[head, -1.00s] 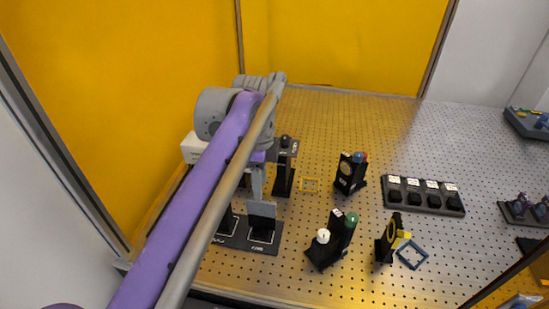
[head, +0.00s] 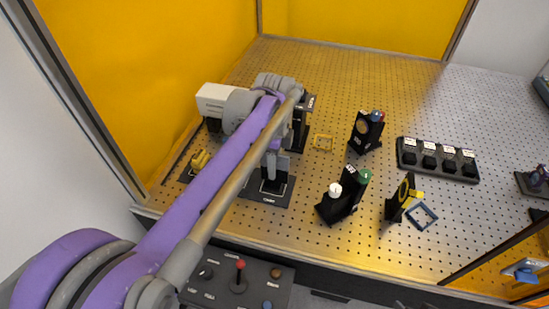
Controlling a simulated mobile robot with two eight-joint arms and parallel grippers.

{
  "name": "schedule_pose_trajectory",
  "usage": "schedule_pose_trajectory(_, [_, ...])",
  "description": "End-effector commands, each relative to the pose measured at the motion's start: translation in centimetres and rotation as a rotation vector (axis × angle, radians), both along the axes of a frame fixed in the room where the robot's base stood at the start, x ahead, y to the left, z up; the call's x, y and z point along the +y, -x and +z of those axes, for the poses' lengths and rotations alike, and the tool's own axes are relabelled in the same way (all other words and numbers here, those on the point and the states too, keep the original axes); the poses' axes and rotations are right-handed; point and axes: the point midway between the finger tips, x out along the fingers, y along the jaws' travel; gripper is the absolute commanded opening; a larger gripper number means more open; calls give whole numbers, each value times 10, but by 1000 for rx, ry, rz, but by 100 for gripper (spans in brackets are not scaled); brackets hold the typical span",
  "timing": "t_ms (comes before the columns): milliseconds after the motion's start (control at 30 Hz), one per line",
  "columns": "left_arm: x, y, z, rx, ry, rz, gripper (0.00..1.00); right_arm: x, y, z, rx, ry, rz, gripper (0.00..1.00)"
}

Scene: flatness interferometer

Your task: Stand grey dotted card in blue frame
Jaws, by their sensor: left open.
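My left arm reaches in from the left, and its gripper (head: 277,166) points down over a black base plate (head: 262,195) with white labels. The gripper is open. A grey upright piece (head: 284,166) shows at its fingers and may be the grey card; dots on it are too small to see, and I cannot tell whether the fingers touch it. A dark blue square frame (head: 421,216) lies at the right, beside a black holder with a yellow ring (head: 400,198). My right gripper is not in view.
Black mounts with a green knob (head: 364,176) and a blue knob (head: 376,116) stand on the perforated table. A row of black blocks (head: 437,160) sits right. A control panel (head: 237,281) is at the front.

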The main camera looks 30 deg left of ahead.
Motion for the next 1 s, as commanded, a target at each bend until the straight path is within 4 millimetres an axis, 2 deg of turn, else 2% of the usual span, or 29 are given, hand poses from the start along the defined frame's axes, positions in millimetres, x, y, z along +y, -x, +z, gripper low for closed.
schedule_pose_trajectory(167, [0,0,0,0,0,0,49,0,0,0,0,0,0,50])
schedule_pose_trajectory(433, [0,0,0,0,0,0,0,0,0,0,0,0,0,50])
schedule_pose_trajectory(1000, [0,0,0,0,0,0,0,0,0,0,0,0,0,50])
